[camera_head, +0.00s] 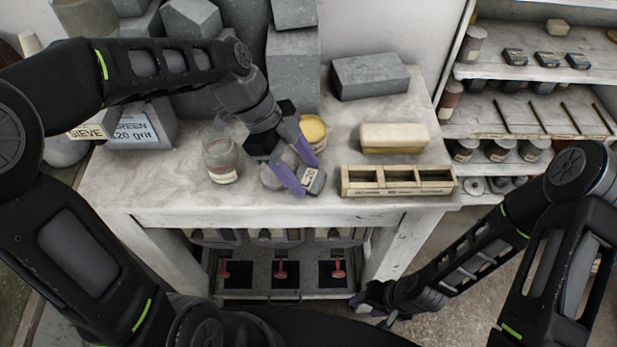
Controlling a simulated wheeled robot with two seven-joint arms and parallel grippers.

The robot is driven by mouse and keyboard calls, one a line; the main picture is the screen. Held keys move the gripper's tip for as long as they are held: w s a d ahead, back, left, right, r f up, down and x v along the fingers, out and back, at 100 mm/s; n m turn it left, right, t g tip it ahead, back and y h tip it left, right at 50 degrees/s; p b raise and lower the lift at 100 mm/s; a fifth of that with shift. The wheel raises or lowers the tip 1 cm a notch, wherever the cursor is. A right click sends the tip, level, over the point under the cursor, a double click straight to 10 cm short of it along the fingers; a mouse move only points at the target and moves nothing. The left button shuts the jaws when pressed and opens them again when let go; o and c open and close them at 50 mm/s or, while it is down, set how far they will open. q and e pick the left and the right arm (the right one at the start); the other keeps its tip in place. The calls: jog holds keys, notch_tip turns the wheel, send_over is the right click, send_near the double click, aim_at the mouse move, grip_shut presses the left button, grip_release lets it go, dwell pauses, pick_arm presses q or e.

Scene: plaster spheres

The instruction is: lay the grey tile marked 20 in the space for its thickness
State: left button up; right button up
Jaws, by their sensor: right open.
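The grey tile marked 20 (313,180) sits between the purple fingertips of my left gripper (309,178), which is shut on it above the front part of the table. A pale label with dark print shows on the tile. The wooden rack (344,183) stands on the table to the right of the tile, with three dark compartments side by side and small labels on its front. The labels are too small to read.
A glass jar (221,161) stands left of my left gripper, and a yellow-topped pot (313,130) behind it. A cream block (394,137) lies behind the rack, with a grey block (370,75) further back. The table's front edge (270,219) is close.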

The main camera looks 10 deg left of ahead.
aim_at(302, 176)
pick_arm(q)
grip_shut()
dwell(0.3)
jog(key=shift+r, duration=0.1)
notch_tip(302, 176, up, 10)
jog(key=b, duration=0.1)
jog(key=shift+b, duration=0.4)
dwell(0.4)
